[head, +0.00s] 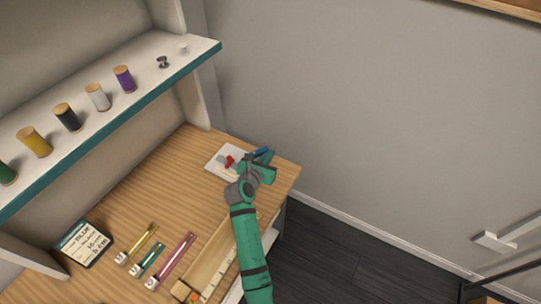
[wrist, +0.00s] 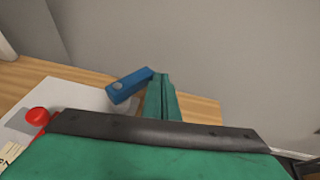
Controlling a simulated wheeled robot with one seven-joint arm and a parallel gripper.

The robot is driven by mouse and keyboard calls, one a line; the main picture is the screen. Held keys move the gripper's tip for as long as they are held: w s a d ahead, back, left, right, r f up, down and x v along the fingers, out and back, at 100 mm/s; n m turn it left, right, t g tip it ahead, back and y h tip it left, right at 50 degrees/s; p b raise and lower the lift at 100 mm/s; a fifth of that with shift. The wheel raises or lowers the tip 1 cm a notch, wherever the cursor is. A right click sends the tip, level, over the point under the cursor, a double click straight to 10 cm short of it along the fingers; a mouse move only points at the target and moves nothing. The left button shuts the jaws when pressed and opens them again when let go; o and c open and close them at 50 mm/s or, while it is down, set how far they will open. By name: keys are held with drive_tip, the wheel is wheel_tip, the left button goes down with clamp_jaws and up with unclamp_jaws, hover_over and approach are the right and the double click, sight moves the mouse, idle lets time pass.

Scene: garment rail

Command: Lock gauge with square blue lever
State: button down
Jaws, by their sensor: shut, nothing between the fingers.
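A blue, square-sided lever (head: 262,152) shows at the far right corner of the table. In the wrist view the blue lever (wrist: 122,89) is a short bar with a pale round spot, slanting up to the right. A white plate (head: 213,162) lies beside it, with a red part (head: 229,161). The red part (wrist: 37,116) looks like a round knob in the wrist view. My gripper (head: 258,163) is shut and empty. Its fingers (wrist: 160,88) are at the lever's right end; I cannot tell whether they touch. My gripper hides part of the plate.
A shelf (head: 140,80) with several thread spools overhangs the table on the left. A wooden tray (head: 213,262), several coloured gauge-like strips (head: 172,262) and a written card (head: 84,243) lie nearer. A grey wall (head: 340,120) stands behind; the table edge is close on the right.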

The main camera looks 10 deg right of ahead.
drive_tip(key=shift+w+a, duration=0.15)
drive_tip(key=shift+a, duration=0.95)
drive_tip(key=shift+d, duration=0.15)
drive_tip(key=s, duration=0.1)
drive_tip(key=s+d, duration=0.1)
drive_tip(key=s+f, duration=0.1)
drive_tip(key=s, duration=0.1)
drive_tip(key=shift+s+d, duration=0.1)
drive_tip(key=shift+d, duration=0.05)
drive_tip(key=s+d+r, duration=0.1)
drive_tip(key=s, duration=0.1)
drive_tip(key=s+d+r, duration=0.1)
drive_tip(key=s, duration=0.2)
drive_tip(key=s+d+r, duration=0.1)
drive_tip(key=s+d, duration=0.1)
drive_tip(key=shift+s+r, duration=0.1)
drive_tip(key=shift+s, duration=0.25)
drive_tip(key=shift+s+r, duration=0.35)
drive_tip(key=shift+s, duration=0.2)
drive_tip(key=shift+d, duration=0.1)
drive_tip(key=shift+f, duration=0.1)
